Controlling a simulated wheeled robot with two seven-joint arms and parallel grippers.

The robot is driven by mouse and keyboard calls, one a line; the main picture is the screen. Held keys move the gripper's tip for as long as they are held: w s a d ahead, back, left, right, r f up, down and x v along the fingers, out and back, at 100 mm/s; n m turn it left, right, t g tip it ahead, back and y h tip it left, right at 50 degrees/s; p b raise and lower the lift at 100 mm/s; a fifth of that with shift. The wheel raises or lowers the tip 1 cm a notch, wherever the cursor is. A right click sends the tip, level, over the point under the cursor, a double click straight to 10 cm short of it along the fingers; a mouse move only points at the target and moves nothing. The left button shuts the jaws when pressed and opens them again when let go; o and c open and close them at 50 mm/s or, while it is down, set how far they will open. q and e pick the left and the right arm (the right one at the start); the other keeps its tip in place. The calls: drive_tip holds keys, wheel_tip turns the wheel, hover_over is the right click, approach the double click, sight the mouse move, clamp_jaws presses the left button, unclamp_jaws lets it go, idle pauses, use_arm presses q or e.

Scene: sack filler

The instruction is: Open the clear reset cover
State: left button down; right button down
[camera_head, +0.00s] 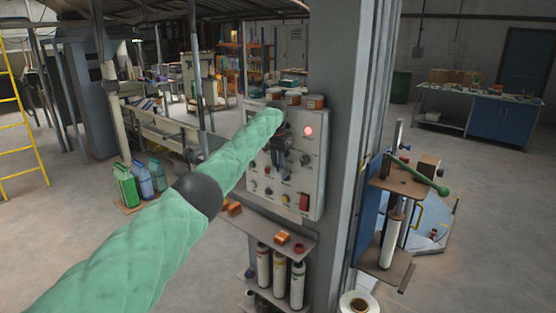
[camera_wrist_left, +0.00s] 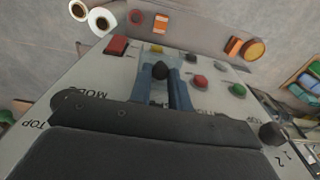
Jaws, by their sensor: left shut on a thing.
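The grey control panel (camera_head: 318,183) is mounted on the column, with buttons, knobs and a lit red lamp (camera_head: 308,131). My left gripper (camera_head: 287,160) is in front of the panel's middle. In the left wrist view its two blue-grey fingers (camera_wrist_left: 165,88) are close together, with a dark knob-like part (camera_wrist_left: 160,70) between their tips. The clear cover (camera_wrist_left: 153,51) shows as a pale see-through patch at the fingertips. The fingers are shut on it, and hide part of it. In the head view I cannot make out the cover behind the gripper. My right gripper is not in view.
A red rocker switch (camera_head: 304,201) is at the panel's lower right. Jars (camera_head: 314,102) stand along its top. Below is a shelf (camera_head: 270,232) with an orange box, above several cylinders (camera_head: 297,285). A stand with a green lever (camera_head: 425,178) is at right.

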use_arm(q)
drive_tip(key=shift+d+r, duration=0.1)
drive_tip(key=shift+r, duration=0.05)
drive_tip(key=shift+w, duration=0.1)
idle(0.4)
drive_tip(key=c, duration=1.4)
unclamp_jaws()
drive_tip(key=shift+c, duration=0.2)
drive_tip(key=shift+o, duration=0.6)
drive_tip(key=shift+w, duration=0.1)
